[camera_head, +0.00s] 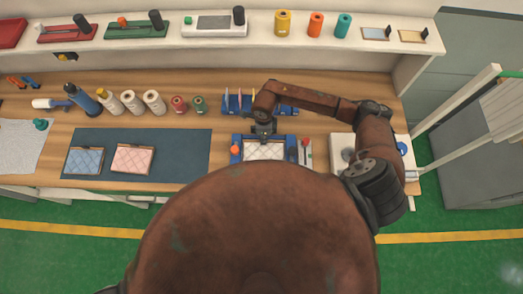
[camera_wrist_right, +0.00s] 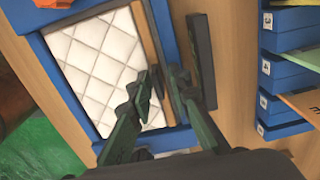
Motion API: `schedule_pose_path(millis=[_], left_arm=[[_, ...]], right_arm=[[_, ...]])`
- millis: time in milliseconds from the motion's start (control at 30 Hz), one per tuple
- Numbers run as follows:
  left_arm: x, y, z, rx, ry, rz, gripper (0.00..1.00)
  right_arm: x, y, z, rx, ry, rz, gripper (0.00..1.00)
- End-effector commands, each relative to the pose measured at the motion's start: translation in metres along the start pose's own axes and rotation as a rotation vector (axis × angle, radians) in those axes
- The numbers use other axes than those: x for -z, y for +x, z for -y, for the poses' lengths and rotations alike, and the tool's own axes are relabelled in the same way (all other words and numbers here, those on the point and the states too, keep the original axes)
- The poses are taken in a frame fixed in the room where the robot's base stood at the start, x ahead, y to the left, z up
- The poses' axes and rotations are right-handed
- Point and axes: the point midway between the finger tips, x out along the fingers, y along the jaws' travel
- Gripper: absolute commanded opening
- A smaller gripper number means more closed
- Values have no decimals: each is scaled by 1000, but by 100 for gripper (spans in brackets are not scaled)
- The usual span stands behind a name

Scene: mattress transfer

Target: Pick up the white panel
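The white panel (camera_head: 264,151) is quilted and has a wooden edge strip. It lies in a blue fixture (camera_head: 236,152) on the table, and shows large in the right wrist view (camera_wrist_right: 95,65). My right gripper (camera_head: 263,133) points down at the panel's far edge. In the right wrist view its two dark fingers (camera_wrist_right: 164,82) stand apart, one over the white quilting and one toward the blue frame, with the wooden strip between them. Whether they touch the strip cannot be told. My left gripper is not in view.
A dark mat (camera_head: 190,150) at left holds a blue panel (camera_head: 85,160) and a pink panel (camera_head: 132,159). Bottles and spools stand behind it. A blue rack (camera_head: 238,104) with thin upright pieces stands behind the fixture. A white device (camera_head: 342,142) sits at right.

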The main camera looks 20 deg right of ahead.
Motion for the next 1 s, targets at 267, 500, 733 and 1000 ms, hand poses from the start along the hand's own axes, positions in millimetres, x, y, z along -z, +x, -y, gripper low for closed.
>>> schedule_pose_path(millis=[267,500,733,1000], left_arm=[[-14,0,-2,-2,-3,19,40],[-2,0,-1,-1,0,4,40],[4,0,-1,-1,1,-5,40],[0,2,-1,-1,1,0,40]], right_arm=[[0,0,0,0,-1,0,0],[-1,0,0,0,-1,0,0],[-1,0,0,0,-2,1,0],[-1,-4,1,2,-2,1,0]])
